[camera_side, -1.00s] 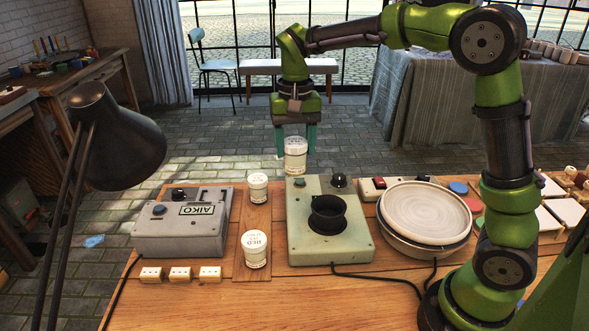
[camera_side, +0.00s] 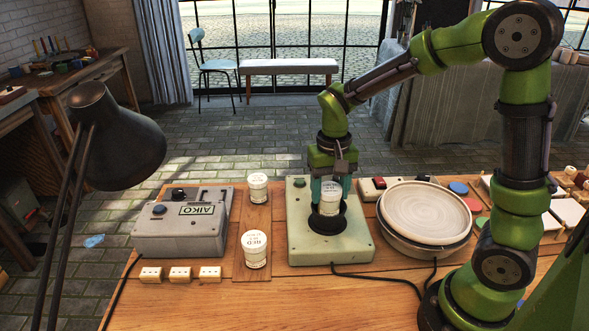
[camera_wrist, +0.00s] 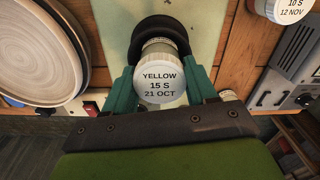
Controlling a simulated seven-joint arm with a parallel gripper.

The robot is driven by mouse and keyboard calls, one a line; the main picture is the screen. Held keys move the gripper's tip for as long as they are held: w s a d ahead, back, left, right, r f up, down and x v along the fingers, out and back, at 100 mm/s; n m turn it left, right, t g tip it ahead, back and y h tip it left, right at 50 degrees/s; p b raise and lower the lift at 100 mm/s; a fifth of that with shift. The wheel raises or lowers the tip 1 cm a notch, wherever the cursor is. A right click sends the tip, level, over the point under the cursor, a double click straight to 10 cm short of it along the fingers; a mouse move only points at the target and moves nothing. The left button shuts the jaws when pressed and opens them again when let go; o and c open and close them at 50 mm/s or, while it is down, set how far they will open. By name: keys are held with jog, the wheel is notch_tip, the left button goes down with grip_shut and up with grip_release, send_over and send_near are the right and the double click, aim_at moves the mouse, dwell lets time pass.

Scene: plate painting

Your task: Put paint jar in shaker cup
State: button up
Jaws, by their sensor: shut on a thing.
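My gripper (camera_side: 331,190) is shut on a white paint jar (camera_side: 329,198). In the wrist view the jar's lid (camera_wrist: 159,85) reads YELLOW 15 S 21 OCT, with a teal finger on each side. The black shaker cup (camera_side: 327,221) sits on the pale green shaker box (camera_side: 354,252). The jar's lower end is at the cup's mouth in the side view, and the cup's dark rim (camera_wrist: 160,24) shows around the jar's far end in the wrist view. How deep the jar sits in the cup is hidden.
Two other white jars, one behind (camera_side: 257,187) and one in front (camera_side: 255,249), stand on a wooden strip left of the shaker. A grey AIKO box (camera_side: 180,240) is further left. A round plate (camera_side: 425,212) lies close on the right. A lamp (camera_side: 117,135) stands at the left.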

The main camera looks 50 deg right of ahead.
aim_at(330, 188)
jog(key=shift+f, duration=0.55)
jog(key=o, duration=1.2)
jog(key=shift+f, duration=0.15)
notch_tip(330, 188, up, 11)
jog(key=s+a+r+n+t, duration=0.1)
jog(key=s+t, duration=0.1)
jog(key=s, duration=0.1)
jog(key=s+a+n+t+y, duration=0.1)
jog(key=s+a+t, duration=0.1)
jog(key=s, duration=0.2)
jog(key=s+a+r+n+t+y, duration=0.1)
jog(key=s+a+t, duration=0.1)
jog(key=s+t, duration=0.1)
jog(key=shift+s+r, duration=0.35)
jog(key=shift+s, duration=0.1)
